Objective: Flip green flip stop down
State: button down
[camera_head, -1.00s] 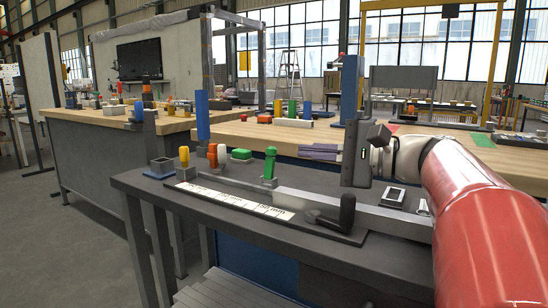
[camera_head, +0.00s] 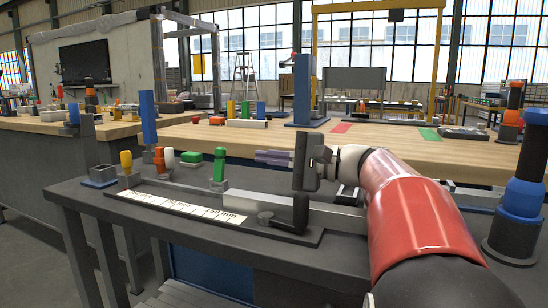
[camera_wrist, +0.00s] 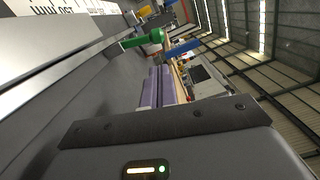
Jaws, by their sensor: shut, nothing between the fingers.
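The green flip stop (camera_head: 219,166) stands upright on the metal rail (camera_head: 262,204) of the measuring fixture on the grey bench. In the wrist view the green flip stop (camera_wrist: 143,40) shows at the upper middle, lying sideways in the tilted picture. My gripper (camera_head: 305,163) is above the right part of the rail, to the right of the green stop and apart from it. It is shut and empty. Its fingertips are hard to make out, and the wrist view shows mostly its dark housing.
A yellow stop (camera_head: 126,161) and an orange stop (camera_head: 159,158) stand left of the green one. A green block (camera_head: 190,157) lies behind. A black lever (camera_head: 300,212) rises at the rail's right, below my gripper. Purple pieces (camera_head: 273,157) lie behind the rail.

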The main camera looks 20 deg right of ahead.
aim_at(219, 167)
jog(key=x, duration=0.6)
jog(key=shift+w+a, duration=0.15)
